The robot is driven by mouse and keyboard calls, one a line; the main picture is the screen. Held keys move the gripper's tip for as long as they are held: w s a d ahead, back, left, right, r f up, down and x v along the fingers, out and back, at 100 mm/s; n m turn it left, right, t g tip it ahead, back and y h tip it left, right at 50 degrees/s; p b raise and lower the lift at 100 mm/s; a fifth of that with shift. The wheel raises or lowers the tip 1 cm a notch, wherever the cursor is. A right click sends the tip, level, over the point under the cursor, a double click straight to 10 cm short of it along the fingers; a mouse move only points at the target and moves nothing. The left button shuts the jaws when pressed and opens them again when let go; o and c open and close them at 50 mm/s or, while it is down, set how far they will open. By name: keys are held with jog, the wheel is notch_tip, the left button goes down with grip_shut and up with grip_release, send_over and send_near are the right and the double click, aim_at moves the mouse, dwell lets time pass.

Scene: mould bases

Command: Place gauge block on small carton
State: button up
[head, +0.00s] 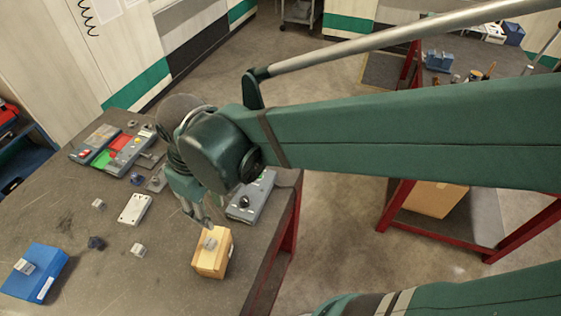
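The small carton (222,256) is a tan box near the right edge of the workbench. A small grey block (210,243), which looks like the gauge block, rests on the carton's top face. My gripper (200,219) points down just above and behind this block, at the carton's far side. The fingers are small and partly covered by my wrist, so their gap is unclear. I cannot tell whether a fingertip touches the block.
A blue box (42,284) with a grey piece on it stands at the front left. Small metal blocks (138,250), a dark piece (96,243) and a white plate (135,208) lie left of the carton. A grey device (258,192) stands behind it. The bench edge is close on the right.

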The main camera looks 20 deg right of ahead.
jog(key=d+r+m+t, duration=0.3)
jog(key=d+m, duration=0.1)
jog(key=d, duration=0.6)
jog(key=w+d+r+m+t, duration=0.1)
jog(key=d+r+m+t, duration=0.2)
jog(key=d, duration=0.7)
jog(key=shift+w+d+m, duration=0.25)
jog(key=shift+d+m, duration=0.05)
jog(key=shift+m, duration=0.1)
